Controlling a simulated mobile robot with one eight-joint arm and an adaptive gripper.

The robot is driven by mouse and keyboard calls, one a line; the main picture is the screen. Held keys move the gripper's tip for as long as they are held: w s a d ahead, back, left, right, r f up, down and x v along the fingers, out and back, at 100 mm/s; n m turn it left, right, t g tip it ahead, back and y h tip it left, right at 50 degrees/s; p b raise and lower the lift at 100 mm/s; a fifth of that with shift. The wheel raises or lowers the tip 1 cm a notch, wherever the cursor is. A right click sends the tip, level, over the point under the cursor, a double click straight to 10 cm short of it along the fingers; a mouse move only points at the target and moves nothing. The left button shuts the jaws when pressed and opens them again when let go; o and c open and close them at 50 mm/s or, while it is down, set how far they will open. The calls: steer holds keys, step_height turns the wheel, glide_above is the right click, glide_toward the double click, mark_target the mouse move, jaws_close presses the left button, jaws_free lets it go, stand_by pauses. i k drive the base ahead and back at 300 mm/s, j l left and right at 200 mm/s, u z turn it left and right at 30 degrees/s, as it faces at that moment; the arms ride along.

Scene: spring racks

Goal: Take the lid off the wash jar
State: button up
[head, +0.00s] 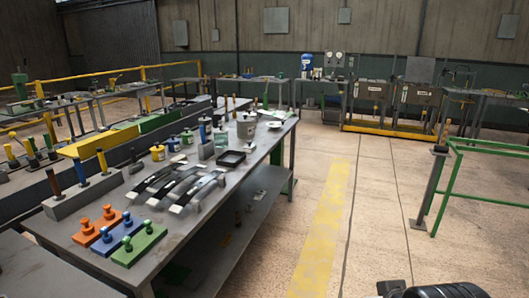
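A grey cylindrical jar (246,129), which looks like the wash jar, stands upright toward the far end of the long grey workbench. Its top looks covered, but it is too small to tell the lid apart clearly. Several smaller tins and bottles stand to its left, so I cannot be certain which one is the wash jar. A dark part of my arm shows at the bottom right edge, well away from the bench. My gripper's fingers are not visible.
The workbench (228,188) holds a black tray (231,159), curved leaf springs (178,184), and orange, blue and green peg blocks (139,245). A pale dish (275,125) sits right of the jar. Open floor (385,210) lies right of the bench, then a green rail (450,178).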

mark_target(220, 130)
steer(key=i+j+z, duration=0.1)
steer(key=i+z, duration=0.3)
steer(key=i, duration=1.85)
